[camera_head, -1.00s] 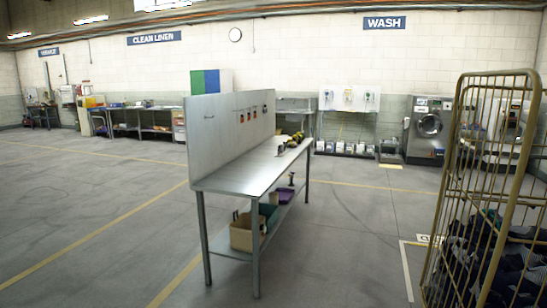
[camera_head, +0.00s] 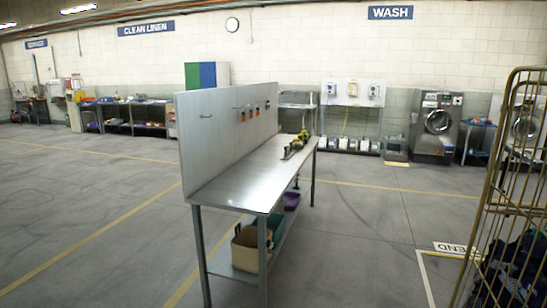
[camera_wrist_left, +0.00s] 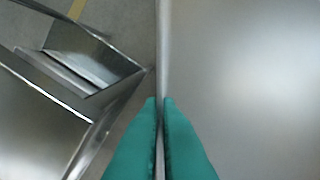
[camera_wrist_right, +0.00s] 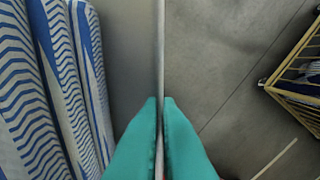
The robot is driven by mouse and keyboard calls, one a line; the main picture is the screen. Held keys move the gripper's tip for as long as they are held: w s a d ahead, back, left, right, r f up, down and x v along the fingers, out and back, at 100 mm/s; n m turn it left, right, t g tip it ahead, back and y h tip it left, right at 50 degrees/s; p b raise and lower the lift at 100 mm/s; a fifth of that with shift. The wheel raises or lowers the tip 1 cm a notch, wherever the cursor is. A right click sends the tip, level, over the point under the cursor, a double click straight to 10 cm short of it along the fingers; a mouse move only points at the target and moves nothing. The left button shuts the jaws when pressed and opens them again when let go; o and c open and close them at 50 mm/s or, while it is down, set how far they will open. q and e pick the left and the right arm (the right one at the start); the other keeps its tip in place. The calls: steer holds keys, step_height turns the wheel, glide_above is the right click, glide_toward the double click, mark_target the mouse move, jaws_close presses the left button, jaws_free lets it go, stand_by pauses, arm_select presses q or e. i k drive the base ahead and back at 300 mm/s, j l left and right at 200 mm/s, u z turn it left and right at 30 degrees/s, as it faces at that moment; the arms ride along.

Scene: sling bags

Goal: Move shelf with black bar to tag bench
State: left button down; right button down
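A metal bench (camera_head: 262,165) with an upright back panel (camera_head: 215,130) stands ahead in the head view; several small tags or hooks show on the panel. It may be the tag bench. My left gripper (camera_wrist_left: 160,100) is closed around the thin edge of a grey metal sheet (camera_wrist_left: 245,80) in the left wrist view. My right gripper (camera_wrist_right: 160,100) is closed around a similar metal edge (camera_wrist_right: 161,45), with blue-and-white striped rolls (camera_wrist_right: 40,90) beside it. These edges seem to belong to the shelf. Neither gripper shows in the head view. No black bar is visible.
A yellow wire cage trolley (camera_head: 482,215) with dark cloth stands close at the right. A tan bin (camera_head: 246,245) sits on the bench's low shelf, and a yellow-black tool (camera_head: 296,145) on its top. Floor between bench and trolley is clear.

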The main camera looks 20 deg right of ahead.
mark_target(252, 199)
steer(key=i, duration=1.3)
steer(key=i+z, duration=0.15)
steer(key=i, duration=0.35)
steer(key=i+j+z, duration=0.15)
steer(key=i, duration=0.3)
